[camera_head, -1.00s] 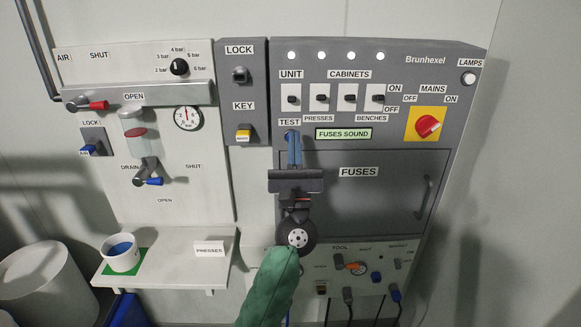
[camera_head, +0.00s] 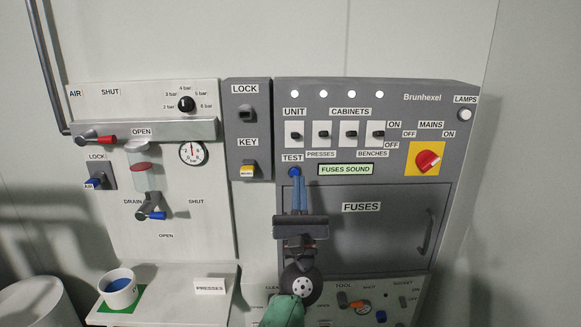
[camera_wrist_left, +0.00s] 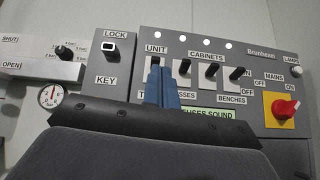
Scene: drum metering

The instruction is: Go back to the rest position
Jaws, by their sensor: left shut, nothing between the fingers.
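My left gripper (camera_head: 298,188) shows its two blue fingers closed together with nothing between them. In the head view its fingertips are just below the blue TEST button (camera_head: 295,172) on the grey Brunhexel panel (camera_head: 400,115). The gap in depth to the panel is hard to judge. In the left wrist view the shut fingers (camera_wrist_left: 162,85) stand up in front of the panel and hide part of the TEST label. My right gripper is in neither view.
The fuse door (camera_head: 375,240) is shut behind my gripper. The green display (camera_head: 345,169) reads FUSES SOUND. At left are the air board (camera_head: 190,235) and a shelf (camera_head: 190,295) with a white cup (camera_head: 118,289). Tool controls (camera_head: 362,306) sit at the bottom.

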